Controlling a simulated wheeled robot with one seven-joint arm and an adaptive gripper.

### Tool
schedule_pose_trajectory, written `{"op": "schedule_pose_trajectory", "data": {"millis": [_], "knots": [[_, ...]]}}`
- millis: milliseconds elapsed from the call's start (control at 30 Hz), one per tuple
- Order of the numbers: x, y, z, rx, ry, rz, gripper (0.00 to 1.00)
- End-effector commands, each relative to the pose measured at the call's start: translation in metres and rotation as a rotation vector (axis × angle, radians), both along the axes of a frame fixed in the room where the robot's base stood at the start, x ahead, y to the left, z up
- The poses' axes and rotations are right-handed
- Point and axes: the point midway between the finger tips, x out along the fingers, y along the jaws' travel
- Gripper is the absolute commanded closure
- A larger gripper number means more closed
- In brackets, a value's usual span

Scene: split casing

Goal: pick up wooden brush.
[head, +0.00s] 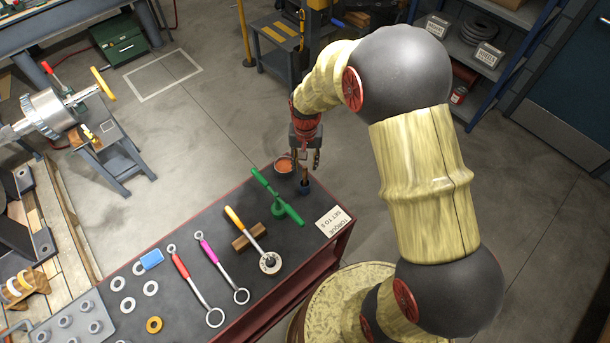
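A small upright item with a brown, wood-like shaft (305,176) stands in a dark blue cup or base (304,188) at the far right corner of the bench. It may be the wooden brush; it is too small to tell for sure. My gripper (305,163) points down directly above it. Its two fingers look spread, one on each side of the shaft's line. I see no clear contact between fingers and shaft. The shaft's upper end is partly hidden by the gripper.
A small pot of orange-brown stuff (284,165) stands close left of my gripper. A green tool (278,197), a yellow-handled tool on a wooden block (243,236), wrenches (198,290) and a torque card (333,221) occupy the dark bench top (180,228).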

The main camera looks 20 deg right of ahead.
Motion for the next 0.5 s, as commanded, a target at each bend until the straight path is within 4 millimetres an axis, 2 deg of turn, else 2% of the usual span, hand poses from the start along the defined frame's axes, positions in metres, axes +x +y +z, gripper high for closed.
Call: {"op": "schedule_pose_trajectory", "data": {"millis": [100, 500], "knots": [[0.001, 0.000, -0.017, 0.000, 0.021, -0.015, 0.65], [0.003, 0.000, -0.054, 0.000, 0.026, -0.021, 0.65]]}}
